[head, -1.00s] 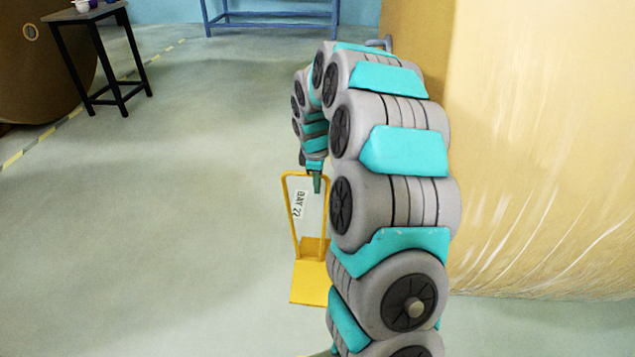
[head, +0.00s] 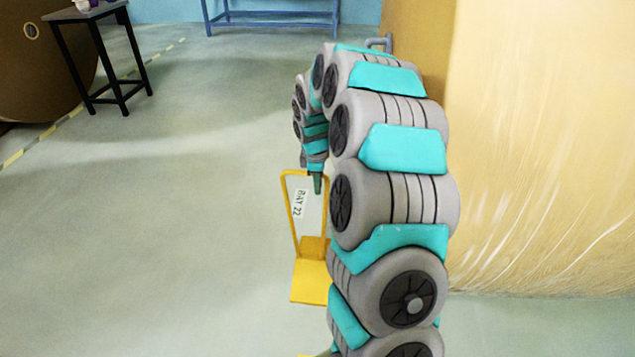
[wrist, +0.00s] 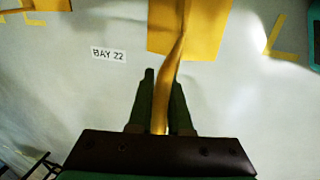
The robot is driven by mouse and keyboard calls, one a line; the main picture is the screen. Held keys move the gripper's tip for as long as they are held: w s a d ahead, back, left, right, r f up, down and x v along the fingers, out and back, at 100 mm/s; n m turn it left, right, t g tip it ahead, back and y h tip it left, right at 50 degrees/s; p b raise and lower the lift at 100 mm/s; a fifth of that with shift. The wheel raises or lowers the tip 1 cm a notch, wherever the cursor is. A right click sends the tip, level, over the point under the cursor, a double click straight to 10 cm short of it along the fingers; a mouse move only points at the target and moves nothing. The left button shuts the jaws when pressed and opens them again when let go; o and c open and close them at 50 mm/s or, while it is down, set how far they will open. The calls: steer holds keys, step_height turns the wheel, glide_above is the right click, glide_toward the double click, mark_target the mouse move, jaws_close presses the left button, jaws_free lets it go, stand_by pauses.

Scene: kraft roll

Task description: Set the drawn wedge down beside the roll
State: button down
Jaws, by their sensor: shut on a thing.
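The yellow wedge (head: 311,284) has a tall looped handle and hangs or stands low, left of my arm in the head view. My gripper (head: 317,184) is shut on the handle's top bar. In the wrist view, my gripper (wrist: 163,95) has its dark green fingers on both sides of the yellow handle, with the wedge's plate (wrist: 205,30) beyond. I cannot tell whether the wedge touches the floor. The big film-wrapped roll (head: 540,150) stands at right, its lower left part hidden behind my arm.
A white "BAY 22" label (wrist: 108,54) lies on the floor near the wedge. A yellow floor mark (wrist: 280,42) is to its right. A dark-legged table (head: 105,55) and a brown roll (head: 40,75) stand back left. The floor at left is clear.

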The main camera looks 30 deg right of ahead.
steer(key=shift+s+a+f, duration=0.1)
steer(key=shift+s+f, duration=0.35)
steer(key=shift+f, duration=0.4)
steer(key=c, duration=1.1)
jaws_free()
steer(key=o, duration=0.3)
steer(key=shift+w+r, duration=0.15)
steer(key=shift+r, duration=0.05)
steer(key=shift+o, duration=0.2)
steer(key=shift+w+r, duration=0.1)
steer(key=shift+r, duration=0.05)
